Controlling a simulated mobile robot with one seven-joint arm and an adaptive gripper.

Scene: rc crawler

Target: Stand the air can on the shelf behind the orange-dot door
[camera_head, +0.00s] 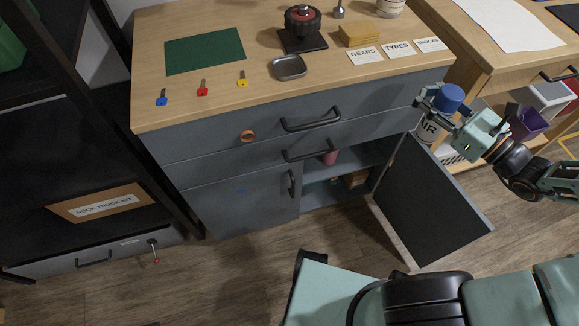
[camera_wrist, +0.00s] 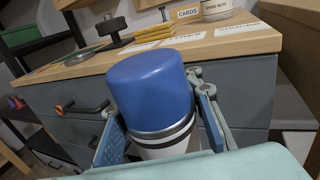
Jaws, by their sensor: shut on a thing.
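The air can, white with a blue cap (camera_head: 450,98) and dark lettering, is upright at the cabinet's right front corner. It also shows in the wrist view, where its blue cap (camera_wrist: 150,88) fills the middle. My gripper (camera_head: 440,106) is shut on it, with a finger on either side of the can just below the cap. The right cabinet door (camera_head: 432,200) stands open, and its outer face is hidden. My gripper is above and right of this opening.
The left door (camera_head: 235,200) is shut and bears a small blue mark. An orange round thing (camera_head: 248,136) is on the top drawer front. A brown block (camera_head: 355,179) lies low in the cabinet. Keys, a metal tray (camera_head: 289,67) and cards lie on the worktop.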

